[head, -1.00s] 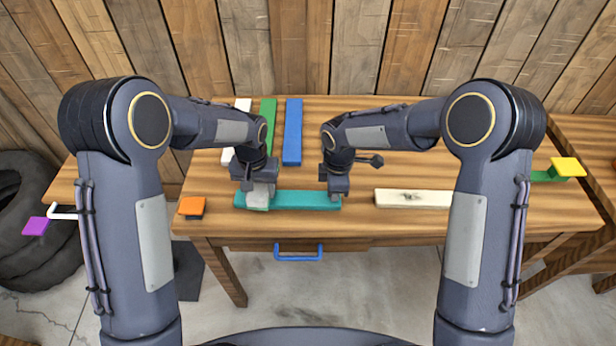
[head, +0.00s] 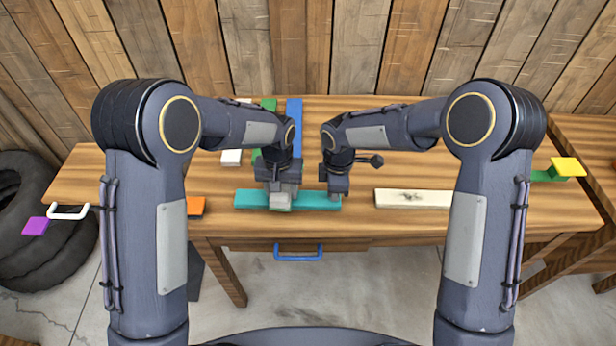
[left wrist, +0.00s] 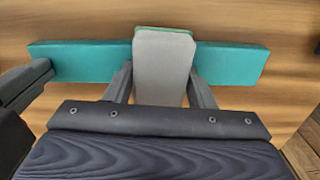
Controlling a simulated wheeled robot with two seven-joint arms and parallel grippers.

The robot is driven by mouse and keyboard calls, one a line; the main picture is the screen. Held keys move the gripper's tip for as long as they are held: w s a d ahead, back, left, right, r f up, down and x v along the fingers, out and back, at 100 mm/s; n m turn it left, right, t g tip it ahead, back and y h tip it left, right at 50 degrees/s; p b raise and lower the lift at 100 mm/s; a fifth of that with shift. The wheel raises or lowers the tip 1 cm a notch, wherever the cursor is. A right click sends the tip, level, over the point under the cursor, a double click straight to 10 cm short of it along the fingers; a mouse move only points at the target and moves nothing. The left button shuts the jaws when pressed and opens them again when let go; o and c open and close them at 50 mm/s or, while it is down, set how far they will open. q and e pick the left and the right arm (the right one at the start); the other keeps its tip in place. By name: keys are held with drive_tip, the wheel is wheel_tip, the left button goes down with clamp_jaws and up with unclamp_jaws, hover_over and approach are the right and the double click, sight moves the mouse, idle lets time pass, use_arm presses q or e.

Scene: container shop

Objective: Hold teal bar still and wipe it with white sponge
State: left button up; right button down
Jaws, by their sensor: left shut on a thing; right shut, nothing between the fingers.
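The teal bar (head: 251,199) lies flat along the front of the wooden table, and it also spans the left wrist view (left wrist: 85,62). My left gripper (head: 281,194) is shut on the sponge (left wrist: 163,62), which looks grey-white with a green strip at its far edge. The sponge (head: 280,201) sits over the middle of the bar and hides part of it. My right gripper (head: 336,192) is shut with nothing between its fingers. Its fingertips are at the bar's right end and appear to touch it.
A cream bar with a dark smudge (head: 405,198) lies to the right. Blue (head: 294,115), green and white bars lie behind my left gripper. An orange block (head: 196,206) is at the front left. A blue handle (head: 298,257) is on the table front. The right tabletop is mostly clear.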

use_arm(q)
drive_tip(key=shift+f, duration=0.15)
use_arm(e)
drive_tip(key=shift+s+f, duration=0.2)
drive_tip(key=shift+f, duration=0.05)
use_arm(q)
drive_tip(key=shift+r, duration=3.15)
